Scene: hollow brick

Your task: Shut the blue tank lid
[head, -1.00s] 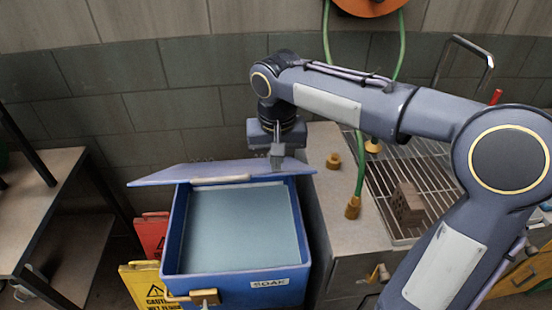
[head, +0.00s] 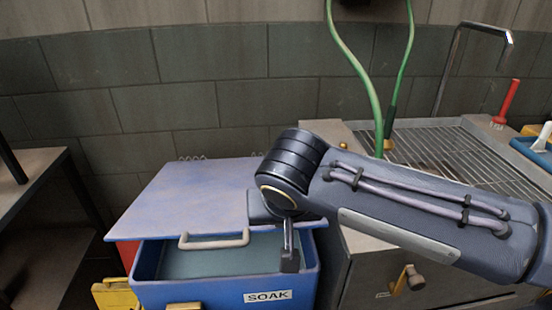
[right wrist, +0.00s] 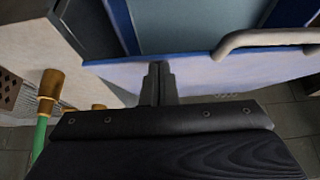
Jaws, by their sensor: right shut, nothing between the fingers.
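The blue tank (head: 200,292), with a SOAK label on its front, stands left of centre in the head view. Its blue lid (head: 190,195) slopes over the tank, front edge raised, with grey liquid showing below that edge. A pale handle (head: 213,239) is on the lid's front edge. The right wrist view shows the lid (right wrist: 190,75) and its handle (right wrist: 265,40). My right gripper (head: 289,262) is shut and empty, pointing down by the lid's front right part; in the right wrist view its fingers (right wrist: 158,70) overlap the lid. I cannot tell whether they touch. My left gripper is out of view.
A counter with a wire rack (head: 440,150) and a green hose (head: 355,75) stands right of the tank. A shelf (head: 35,200) is at the left. A yellow sign (head: 112,293) is beside the tank. A tiled wall is close behind.

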